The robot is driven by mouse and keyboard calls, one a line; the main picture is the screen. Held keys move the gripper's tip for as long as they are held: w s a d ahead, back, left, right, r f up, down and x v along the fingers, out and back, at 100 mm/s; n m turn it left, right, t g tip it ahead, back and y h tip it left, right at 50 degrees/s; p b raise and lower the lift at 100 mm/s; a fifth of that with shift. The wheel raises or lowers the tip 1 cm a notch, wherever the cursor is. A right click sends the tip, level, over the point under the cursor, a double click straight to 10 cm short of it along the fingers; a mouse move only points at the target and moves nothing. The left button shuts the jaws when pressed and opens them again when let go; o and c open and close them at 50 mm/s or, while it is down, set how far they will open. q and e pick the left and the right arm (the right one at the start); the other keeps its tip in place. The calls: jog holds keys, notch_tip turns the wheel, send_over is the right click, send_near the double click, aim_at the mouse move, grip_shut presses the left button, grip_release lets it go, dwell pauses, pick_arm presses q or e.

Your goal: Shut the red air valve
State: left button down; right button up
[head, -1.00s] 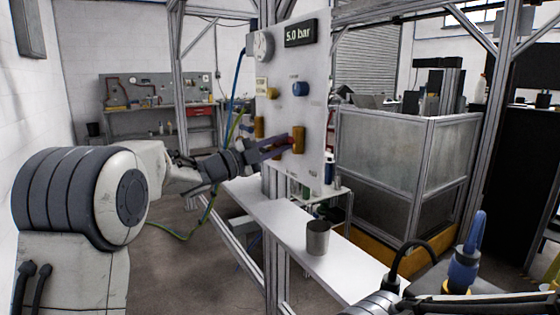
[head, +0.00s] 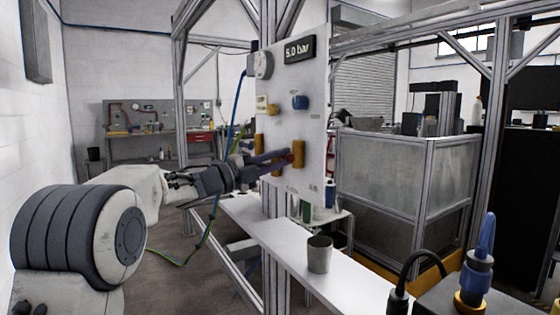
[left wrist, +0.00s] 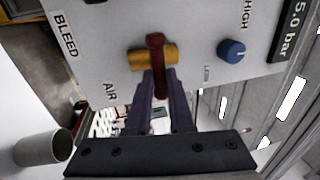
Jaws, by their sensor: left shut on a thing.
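The air valve has a brass-yellow body (head: 299,152) on the upright grey panel (head: 312,100). It also shows in the left wrist view (left wrist: 170,52), with the label AIR beside it. Its red handle (left wrist: 156,45) lies across the body, at right angles to it. My left gripper (head: 287,158) reaches in from the left and is shut on the red handle. In the left wrist view its two dark fingers (left wrist: 160,85) close around the handle's outer part, which they partly hide. My right gripper is not in view.
The panel display (head: 300,47) reads 5.0 bar. A blue knob (head: 300,102) sits above the air valve. A grey cup (head: 319,254) stands on the white shelf (head: 285,240) below. Aluminium frame posts surround the panel. A blue connector (head: 478,270) stands at bottom right.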

pick_arm(q)
jog(key=c, duration=0.8)
grip_release()
jog(key=shift+a, duration=0.1)
jog(key=v, duration=1)
jog(key=shift+s+a+f, duration=0.1)
jog(key=shift+s, duration=0.05)
